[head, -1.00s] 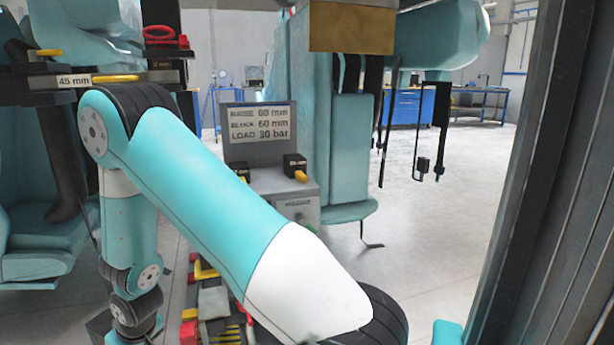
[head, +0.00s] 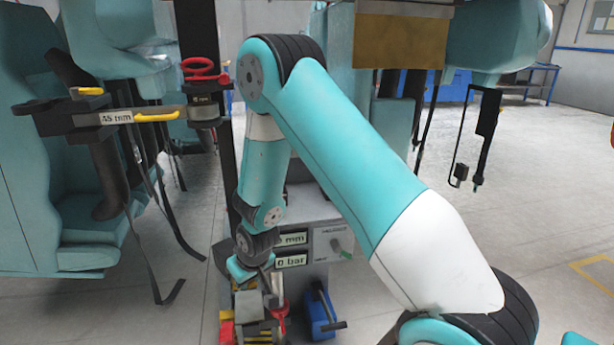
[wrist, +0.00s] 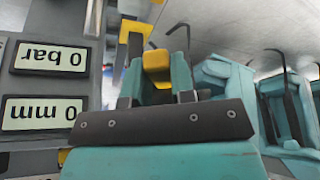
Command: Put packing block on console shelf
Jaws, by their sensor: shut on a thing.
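In the wrist view, my gripper (wrist: 158,72) is shut on a yellow piece (wrist: 157,62), which appears to be part of the packing block. The rest of the held thing is hidden or too small to tell. In the head view, my gripper (head: 248,270) points down in front of the grey console (head: 320,240), low down above a cluster of coloured items. The held piece cannot be made out there. The console's displays, reading 0 mm (wrist: 42,113) and 0 bar (wrist: 50,59), show upside down at left in the wrist view. I cannot single out the console shelf.
A black bracket with a 45 mm label (head: 115,118) and yellow handles juts in at left, with straps hanging below. A red-handled item (head: 205,72) sits beside it. A blue box (head: 320,312) stands on the floor right of the cluster. Teal seats (head: 85,230) stand left; open floor lies right.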

